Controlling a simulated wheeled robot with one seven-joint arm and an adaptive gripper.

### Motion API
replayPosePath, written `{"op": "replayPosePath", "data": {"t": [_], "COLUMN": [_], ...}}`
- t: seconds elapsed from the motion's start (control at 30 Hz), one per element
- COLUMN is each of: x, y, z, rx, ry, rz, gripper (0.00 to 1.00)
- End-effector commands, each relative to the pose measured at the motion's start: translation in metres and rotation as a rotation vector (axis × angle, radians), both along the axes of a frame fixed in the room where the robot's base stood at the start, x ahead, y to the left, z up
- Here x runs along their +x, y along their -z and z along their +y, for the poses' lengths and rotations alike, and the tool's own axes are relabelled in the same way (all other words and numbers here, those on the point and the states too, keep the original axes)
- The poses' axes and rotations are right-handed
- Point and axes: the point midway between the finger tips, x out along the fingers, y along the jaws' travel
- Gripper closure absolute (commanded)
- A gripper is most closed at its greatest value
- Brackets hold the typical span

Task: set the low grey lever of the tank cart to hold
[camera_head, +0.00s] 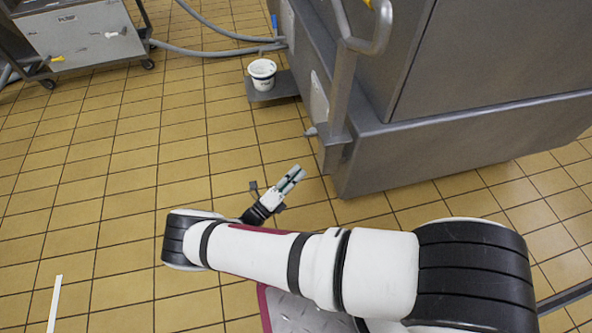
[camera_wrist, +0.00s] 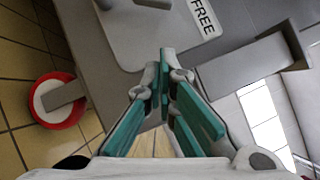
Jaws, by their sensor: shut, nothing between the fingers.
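The tank cart (camera_head: 370,165) is a large grey metal body at the right of the head view. A pale plate (camera_head: 318,100) sits on its side; in the wrist view this plate (camera_wrist: 150,42) carries a label reading FREE (camera_wrist: 203,15). A dark grey piece (camera_wrist: 152,3) on the plate is cut off by the top edge; it may be the lever, but I cannot tell its setting. No HOLD label is readable. My gripper (camera_head: 298,171) is shut and empty, just left of the cart's lower corner. Its teal-padded fingers (camera_wrist: 164,58) point toward the plate, apparently apart from it.
A grey tube rail (camera_head: 345,80) rises along the cart's corner. A second cart (camera_head: 85,40) with hoses stands at the far left. Open tiled floor (camera_head: 110,160) lies left of my arm.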

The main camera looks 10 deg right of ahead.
Motion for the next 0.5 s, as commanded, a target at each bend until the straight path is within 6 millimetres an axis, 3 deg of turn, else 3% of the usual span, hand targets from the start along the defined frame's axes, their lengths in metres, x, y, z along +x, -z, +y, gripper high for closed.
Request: {"op": "replayPosePath", "data": {"t": [0.33,0.5], "x": [0.035,0.057], "y": [-0.015,-0.024], "z": [-0.058,-0.065], "rx": [-0.001,0.001], "ry": [0.002,0.000], "rz": [-0.001,-0.002], "gripper": [1.00,1.00]}}
